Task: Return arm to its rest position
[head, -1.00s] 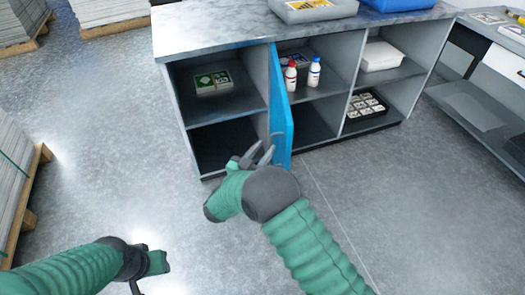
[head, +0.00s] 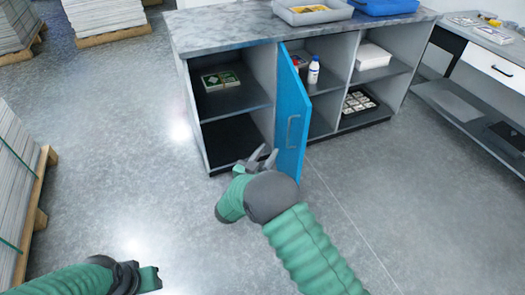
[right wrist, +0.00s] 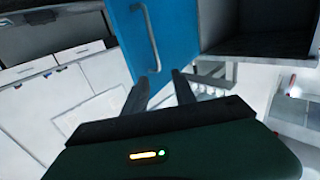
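My right gripper (head: 263,157) is open and empty in the head view, low in front of the cabinet and just left of the blue door's lower part. In the right wrist view its two fingers (right wrist: 160,88) are spread with nothing between them. The blue cabinet door (head: 293,112) stands open, with its grey handle (head: 292,130) facing out; the door also shows in the right wrist view (right wrist: 165,35), apart from the fingers. My left gripper (head: 150,280) is at the bottom left over the floor; its fingers are not clear.
The grey cabinet (head: 186,98) holds a green-labelled stack (head: 220,80), a white bottle (head: 314,70) and a white box (head: 372,56). A second bench (head: 465,45) stands at the right. Pallet stacks (head: 12,185) stand at the left. The floor between is clear.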

